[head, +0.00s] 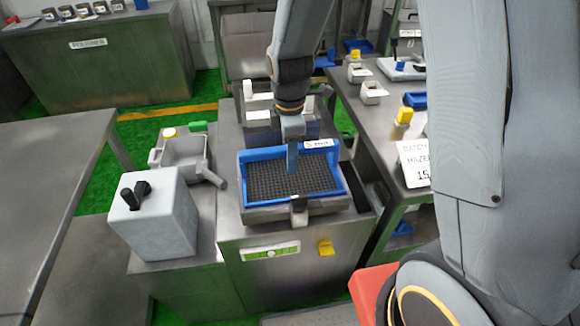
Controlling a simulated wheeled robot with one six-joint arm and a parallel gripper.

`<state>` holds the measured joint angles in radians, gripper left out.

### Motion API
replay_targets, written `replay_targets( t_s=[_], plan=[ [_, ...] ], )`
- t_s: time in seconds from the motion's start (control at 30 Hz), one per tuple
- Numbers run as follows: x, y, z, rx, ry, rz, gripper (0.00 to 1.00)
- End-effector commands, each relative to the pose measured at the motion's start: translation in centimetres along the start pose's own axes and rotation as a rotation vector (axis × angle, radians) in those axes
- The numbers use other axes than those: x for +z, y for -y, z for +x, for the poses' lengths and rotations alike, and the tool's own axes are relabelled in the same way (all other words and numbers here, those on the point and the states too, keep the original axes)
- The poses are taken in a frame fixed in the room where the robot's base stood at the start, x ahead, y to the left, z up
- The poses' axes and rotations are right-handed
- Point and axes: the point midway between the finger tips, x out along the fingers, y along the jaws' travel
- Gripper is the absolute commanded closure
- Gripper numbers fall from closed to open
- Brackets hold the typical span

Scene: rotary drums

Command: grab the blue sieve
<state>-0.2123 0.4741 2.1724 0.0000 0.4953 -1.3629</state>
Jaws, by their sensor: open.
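The blue sieve (244,189) is a rectangular blue frame with a dark mesh bottom and a white label on its back rim. It sits on a grey metal holder on top of a steel cabinet in the middle of the head view. My gripper (293,170) hangs from above over the sieve's back half, pointing down. It hides part of the mesh and back rim. Its fingers are seen nearly edge-on, and nothing shows held between them. I cannot tell how far its tips are above the mesh.
A grey box with a black handle (160,218) and a grey container (184,155) stand left of the sieve. A steel table on the right holds a yellow-topped item (403,117) and a white sign (416,164). An empty steel table (45,165) is at left.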

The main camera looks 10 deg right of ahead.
Motion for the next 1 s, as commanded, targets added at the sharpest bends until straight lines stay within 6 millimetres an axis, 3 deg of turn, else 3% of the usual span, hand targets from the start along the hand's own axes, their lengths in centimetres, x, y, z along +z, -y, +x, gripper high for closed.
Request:
replay_targets(
  t_s=[0.13, 0.43, 0.7, 1.0],
  plan=[
    [0.0, 0.1, 1.3, -0.001, 0.000, 0.000, 0.58],
    [0.0, 0.0, 1.5, 0.000, 0.000, 0.001, 0.58],
    [0.0, 0.0, 1.5, 0.000, 0.000, 0.001, 1.00],
    [0.0, 0.0, 1.5, 0.001, 0.000, 0.001, 1.00]
  ],
)
